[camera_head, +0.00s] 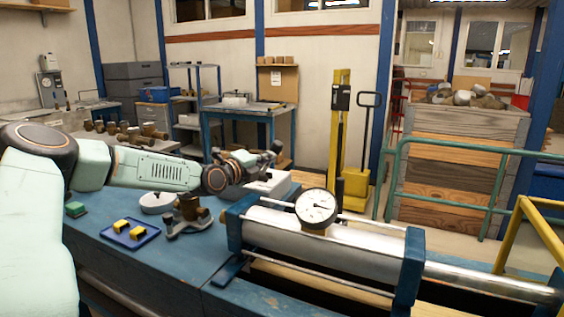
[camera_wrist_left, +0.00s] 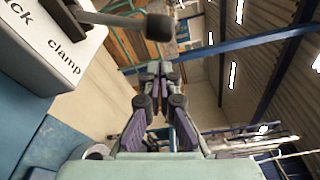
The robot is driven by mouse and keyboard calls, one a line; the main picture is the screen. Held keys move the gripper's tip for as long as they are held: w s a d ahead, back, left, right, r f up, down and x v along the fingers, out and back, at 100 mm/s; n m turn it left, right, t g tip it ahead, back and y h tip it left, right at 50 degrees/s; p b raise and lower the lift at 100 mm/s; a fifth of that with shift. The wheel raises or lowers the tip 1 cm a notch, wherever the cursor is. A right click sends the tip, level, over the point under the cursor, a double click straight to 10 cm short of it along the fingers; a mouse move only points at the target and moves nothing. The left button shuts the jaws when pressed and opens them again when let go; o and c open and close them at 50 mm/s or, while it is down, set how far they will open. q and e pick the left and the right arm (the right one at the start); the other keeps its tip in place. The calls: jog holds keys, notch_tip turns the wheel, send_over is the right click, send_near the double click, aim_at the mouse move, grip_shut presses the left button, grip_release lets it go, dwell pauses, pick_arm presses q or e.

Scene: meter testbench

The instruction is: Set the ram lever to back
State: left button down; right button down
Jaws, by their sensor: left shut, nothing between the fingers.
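The ram lever (camera_wrist_left: 115,20) is a grey rod with a dark round knob at its end, in the upper left of the left wrist view. It rises from a pale box (camera_wrist_left: 45,45) lettered "clamp" and a cut-off word ending in "ck". In the head view a pale box (camera_head: 272,187) stands on the blue bench, just below my left gripper (camera_head: 276,148). The gripper is shut and empty. In the left wrist view its fingertips (camera_wrist_left: 159,68) are below the knob and apart from it. My right gripper is not in view.
A steel cylinder (camera_head: 330,248) with blue end blocks and a round dial gauge (camera_head: 316,207) lies at the right. A blue tray (camera_head: 130,234) with yellow pieces, a pale round dish (camera_head: 157,203) and a brown-topped fixture (camera_head: 189,214) stand left of the box.

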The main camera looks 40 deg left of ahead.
pick_arm(q)
jog(key=w+b, duration=0.3)
jog(key=w, duration=0.4)
jog(key=shift+a+f+b, duration=0.2)
jog(key=shift+a+b, duration=0.15)
jog(key=shift+a, duration=0.1)
jog(key=shift+r, duration=0.15)
jog(key=shift+s+a+r, duration=0.1)
